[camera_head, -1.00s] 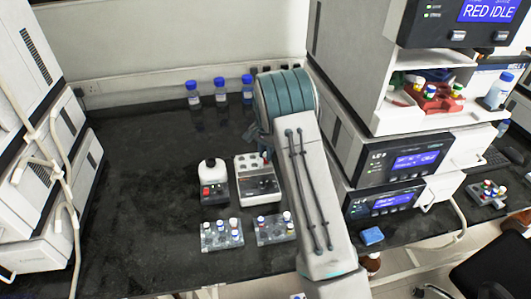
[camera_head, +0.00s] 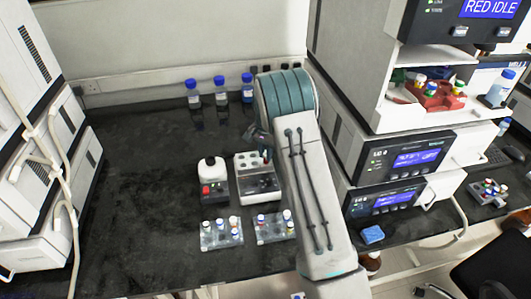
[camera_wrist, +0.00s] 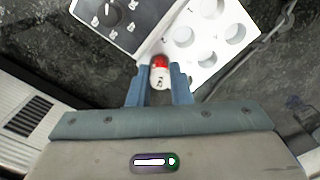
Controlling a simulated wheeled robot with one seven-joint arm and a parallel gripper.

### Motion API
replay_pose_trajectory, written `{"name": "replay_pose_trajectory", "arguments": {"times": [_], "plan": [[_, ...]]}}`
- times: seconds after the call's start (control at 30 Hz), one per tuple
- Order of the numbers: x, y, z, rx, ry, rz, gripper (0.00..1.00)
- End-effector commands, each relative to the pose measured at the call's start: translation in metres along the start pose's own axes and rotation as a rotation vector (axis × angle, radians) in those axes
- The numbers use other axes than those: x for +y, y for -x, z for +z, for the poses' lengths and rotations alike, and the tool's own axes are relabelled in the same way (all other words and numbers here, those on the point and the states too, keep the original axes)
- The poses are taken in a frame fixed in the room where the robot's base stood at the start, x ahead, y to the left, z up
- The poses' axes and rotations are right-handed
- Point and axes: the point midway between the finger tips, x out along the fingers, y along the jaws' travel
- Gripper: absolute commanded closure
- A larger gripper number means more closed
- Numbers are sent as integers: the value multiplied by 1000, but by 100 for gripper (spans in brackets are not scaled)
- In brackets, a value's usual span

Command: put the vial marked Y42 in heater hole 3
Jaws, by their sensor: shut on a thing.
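My gripper (camera_wrist: 156,88) is shut on a small white vial with a red cap (camera_wrist: 160,72) in the wrist view. The vial's label has dark marks that I cannot read for sure. The heater shows a white block with several round holes (camera_wrist: 222,62) and a dark dial panel (camera_wrist: 112,17). The vial appears at the block's near left corner, beside the visible holes; I cannot tell whether its lower end is in a hole. In the head view the heater (camera_head: 243,188) stands left of my arm, which hides much of the gripper.
Two clear racks with capped vials, one at left (camera_head: 209,240) and one at right (camera_head: 263,236), stand in front of the heater. A white device with a red control (camera_head: 210,172) is left of it. Blue-capped bottles (camera_head: 221,97) stand behind. The left bench (camera_head: 130,200) is clear.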

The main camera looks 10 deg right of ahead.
Motion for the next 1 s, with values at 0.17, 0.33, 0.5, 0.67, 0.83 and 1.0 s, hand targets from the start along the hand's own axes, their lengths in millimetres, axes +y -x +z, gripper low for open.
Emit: {"name": "replay_pose_trajectory", "arguments": {"times": [0.17, 0.33, 0.5, 0.67, 0.83, 1.0], "plan": [[0, -6, 0, 0, 0, 0, 98], [0, -11, 0, 0, 0, 0, 98], [0, -14, 0, 0, 0, 0, 98], [0, -13, 0, 0, 0, 0, 98], [0, -13, 0, 0, 0, 0, 56], [0, -13, 0, 0, 0, 0, 56]]}}
